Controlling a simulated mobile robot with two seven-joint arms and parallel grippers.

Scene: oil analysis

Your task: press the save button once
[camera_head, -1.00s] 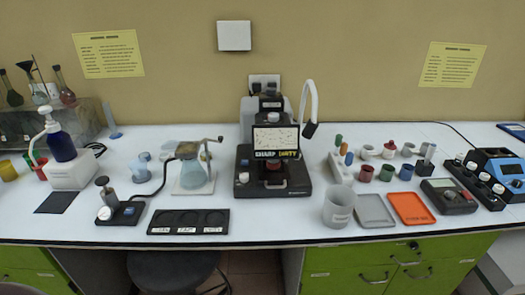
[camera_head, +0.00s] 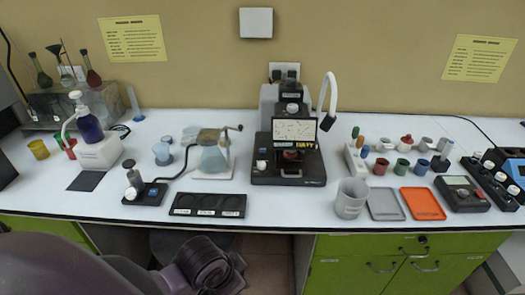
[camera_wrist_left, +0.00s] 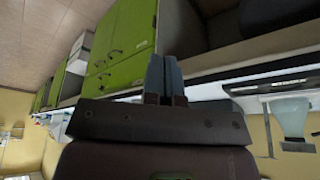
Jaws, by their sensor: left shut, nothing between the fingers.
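No button marked save can be read in these frames. A dark analyser (camera_head: 288,172) with a lit screen (camera_head: 295,131) stands at the middle of the bench, and a yellow label sits under its screen. A light knob (camera_head: 261,166) is on its left front. My left gripper (camera_wrist_left: 165,78) shows in the left wrist view with its two blue-grey fingers together and nothing between them. In the head view only part of my left arm shows at the lower left, below the bench edge; its fingers are not visible there. My right gripper is in neither view.
A black tray (camera_head: 208,204) with round wells and a small dark device (camera_head: 146,192) lie left of the analyser. A white beaker (camera_head: 351,198), grey tray (camera_head: 385,204), orange tray (camera_head: 422,203) and dark meter (camera_head: 462,193) stand to its right. Green drawers (camera_head: 400,266) are below.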

